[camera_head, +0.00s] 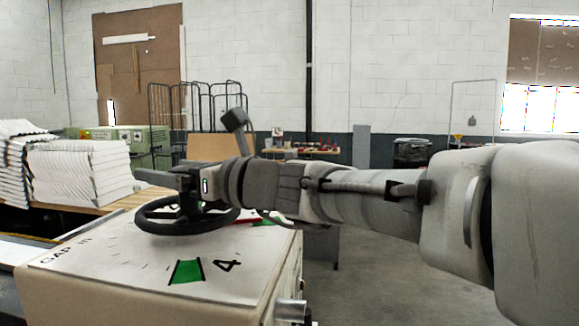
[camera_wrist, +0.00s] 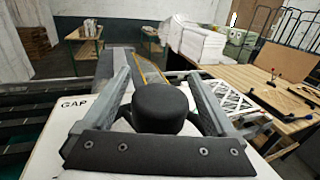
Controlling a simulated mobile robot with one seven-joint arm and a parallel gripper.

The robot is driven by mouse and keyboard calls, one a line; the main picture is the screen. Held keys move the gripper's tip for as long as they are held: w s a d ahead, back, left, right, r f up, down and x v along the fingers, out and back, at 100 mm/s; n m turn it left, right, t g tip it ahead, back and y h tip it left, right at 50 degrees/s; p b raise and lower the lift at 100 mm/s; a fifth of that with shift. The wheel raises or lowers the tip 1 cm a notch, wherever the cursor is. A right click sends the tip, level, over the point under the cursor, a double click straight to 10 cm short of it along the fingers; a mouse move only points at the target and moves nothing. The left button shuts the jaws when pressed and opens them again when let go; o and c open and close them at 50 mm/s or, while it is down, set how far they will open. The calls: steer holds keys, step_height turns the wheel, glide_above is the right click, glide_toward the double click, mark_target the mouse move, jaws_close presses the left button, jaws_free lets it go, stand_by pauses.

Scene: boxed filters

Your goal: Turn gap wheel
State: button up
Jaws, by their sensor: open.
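The gap wheel (camera_head: 150,226) is a dark handwheel lying flat above the white top (camera_head: 110,262) of a cabinet. The top is marked "GAP in", with a "4" and a green patch (camera_head: 187,271). My gripper (camera_head: 150,178) reaches in from the right over the wheel and hides part of its far rim and middle. In the wrist view, a black rounded knob (camera_wrist: 160,106) stands between the two open fingers of my gripper (camera_wrist: 160,74), with gaps on both sides. I cannot tell how far down the fingers reach beside it.
Paper stacks (camera_head: 80,172) lie on a wooden table (camera_head: 105,202) behind the cabinet at left. A green machine (camera_head: 130,138) and wire racks (camera_head: 195,105) stand farther back. The wrist view shows tools on a wooden table (camera_wrist: 262,92) at right. Floor at right is partly open.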

jaws_close()
stand_by(0.4)
